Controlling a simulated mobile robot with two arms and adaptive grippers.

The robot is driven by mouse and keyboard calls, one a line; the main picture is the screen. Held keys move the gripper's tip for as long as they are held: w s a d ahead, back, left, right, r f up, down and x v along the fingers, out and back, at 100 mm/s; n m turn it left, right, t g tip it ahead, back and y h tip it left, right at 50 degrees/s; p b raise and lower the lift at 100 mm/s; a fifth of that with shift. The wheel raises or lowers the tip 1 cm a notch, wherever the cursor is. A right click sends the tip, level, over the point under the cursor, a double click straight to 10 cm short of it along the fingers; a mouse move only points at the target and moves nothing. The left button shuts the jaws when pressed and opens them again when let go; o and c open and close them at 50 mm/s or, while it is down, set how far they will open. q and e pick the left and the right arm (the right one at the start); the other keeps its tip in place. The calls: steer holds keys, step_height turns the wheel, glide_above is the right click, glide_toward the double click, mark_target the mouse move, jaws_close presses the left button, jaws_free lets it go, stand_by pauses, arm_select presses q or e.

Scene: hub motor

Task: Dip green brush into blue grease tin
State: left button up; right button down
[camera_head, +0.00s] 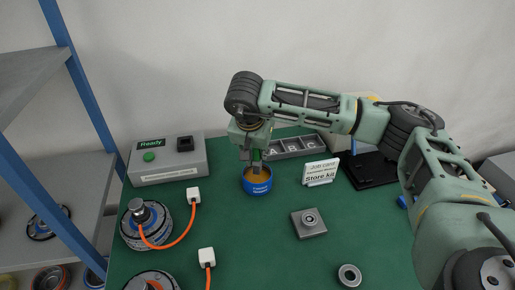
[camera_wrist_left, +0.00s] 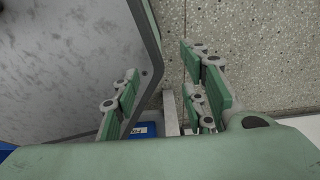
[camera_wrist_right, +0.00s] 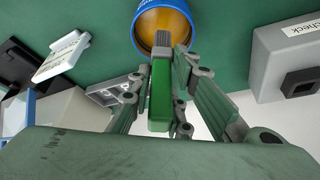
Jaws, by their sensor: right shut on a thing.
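The blue grease tin (camera_head: 257,187) stands open on the green table, with amber grease inside; it also shows at the top of the right wrist view (camera_wrist_right: 150,8). My right gripper (camera_head: 256,155) is over the tin and shut on the green brush (camera_wrist_right: 160,100). The brush points down, and its grey end overlaps the tin's opening in the right wrist view. I cannot tell whether the tip touches the grease. My left gripper (camera_wrist_left: 165,95) is open and empty, above the floor beside a table edge; it is not in the head view.
A grey box marked "Ready" (camera_head: 168,172) stands left of the tin. Two hub motors (camera_head: 130,232) with orange cables are at the left. A job card (camera_head: 320,172), a grey block with a bearing (camera_head: 309,223), a ring (camera_head: 349,275) and a compartment tray (camera_head: 295,147) lie around. The table's middle is clear.

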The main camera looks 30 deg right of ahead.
mark_target(258, 165)
arm_select(q)
steer(key=shift+w+d, duration=0.5)
steer(key=shift+w, duration=0.1)
arm_select(e)
steer(key=shift+f, duration=0.1)
steer(key=shift+f+b, duration=0.8)
steer(key=shift+f, duration=0.25)
steer(key=shift+f+b, duration=0.65)
steer(key=shift+f, duration=0.15)
steer(key=shift+f+b, duration=0.5)
steer(key=shift+f, duration=0.25)
arm_select(q)
steer(key=f, duration=0.4)
steer(key=shift+s+d, duration=0.3)
steer(key=shift+s, duration=0.1)
steer(key=shift+a, duration=0.1)
arm_select(e)
steer(key=shift+r, duration=0.1)
